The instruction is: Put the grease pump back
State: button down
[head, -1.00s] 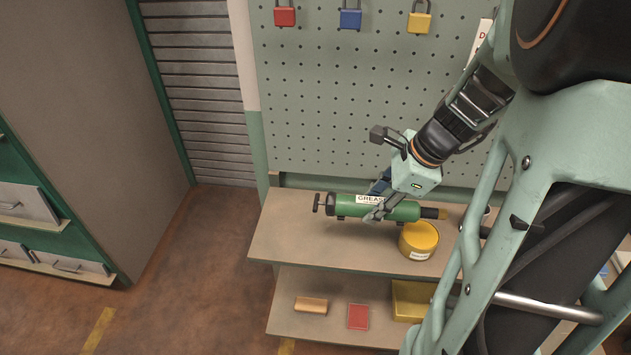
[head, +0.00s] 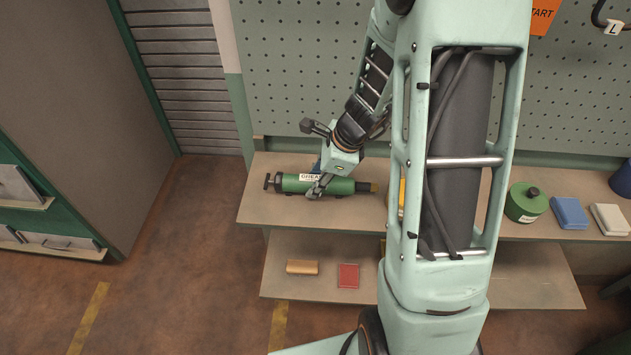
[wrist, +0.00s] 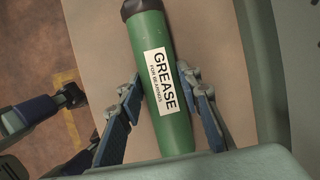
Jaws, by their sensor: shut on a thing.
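The grease pump (head: 345,187) is a green cylinder with a black cap, a T-shaped handle at its left end and a white GREASE label. My gripper (head: 318,183) is shut on the middle of its body. The pump lies level over the left part of the upper shelf (head: 258,213). I cannot tell whether it touches the shelf. In the wrist view, the pump (wrist: 178,130) lies between the two blue-grey fingers of my gripper (wrist: 160,88), with the label facing the camera.
A yellow tin (head: 402,193) is mostly hidden behind my arm. Farther right are a green canister (head: 526,203), a blue block (head: 569,213) and a pale block (head: 609,219). The lower shelf (head: 325,252) holds a wooden block (head: 302,267) and a red piece (head: 348,276). A pegboard (head: 290,70) stands behind.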

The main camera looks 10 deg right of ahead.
jog(key=c, duration=1.4)
grip_release()
jog(key=shift+f, duration=0.1)
jog(key=p+v, duration=0.1)
jog(key=v, duration=1.1)
jog(key=shift+p, duration=0.35)
